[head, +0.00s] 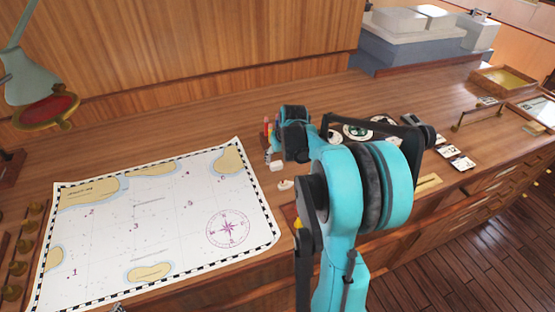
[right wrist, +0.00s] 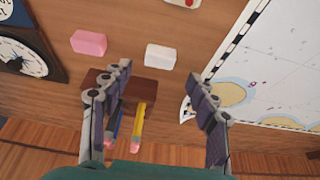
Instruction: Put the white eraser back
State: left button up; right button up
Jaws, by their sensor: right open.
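The white eraser (right wrist: 160,56) lies on the wooden desk in the right wrist view, just beyond my fingertips and between their lines. It also shows in the head view (head: 277,166), right of the chart. My right gripper (right wrist: 158,72) is open and empty above the desk. In the head view my right gripper (head: 293,135) is seen from behind, its fingers mostly hidden. A pink eraser (right wrist: 89,42) lies left of the white one in the wrist view. A dark wooden holder (right wrist: 145,88) with pencils (right wrist: 138,125) stands partly behind my left-hand finger.
A sea chart (head: 150,215) covers the desk's left part. A small white item with a red mark (head: 286,184) lies by its right edge. A round dial instrument (right wrist: 22,56) stands beside the pencil holder. Cards (head: 462,163) lie further right. A lamp (head: 30,80) stands far left.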

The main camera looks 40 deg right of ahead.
jog(key=d+p+v, duration=0.1)
jog(key=v, duration=0.5)
jog(key=s+a+r+n+t, duration=0.1)
jog(key=s+a+r, duration=0.15)
jog(key=a, duration=0.65)
jog(key=s+a+r+n, duration=0.1)
jog(key=s+a, duration=0.2)
jog(key=a, duration=0.5)
jog(key=s+a+f+n+t+y, duration=0.1)
jog(key=s+a+f, duration=0.2)
jog(key=s+a, duration=0.7)
jog(key=shift+a+n+t, duration=0.3)
jog(key=shift+a+t, duration=0.1)
jog(key=shift+a, duration=0.45)
jog(key=shift+f, duration=0.1)
notch_tip(320, 180, down, 5)
jog(key=b, duration=0.4)
jog(key=shift+b, duration=0.35)
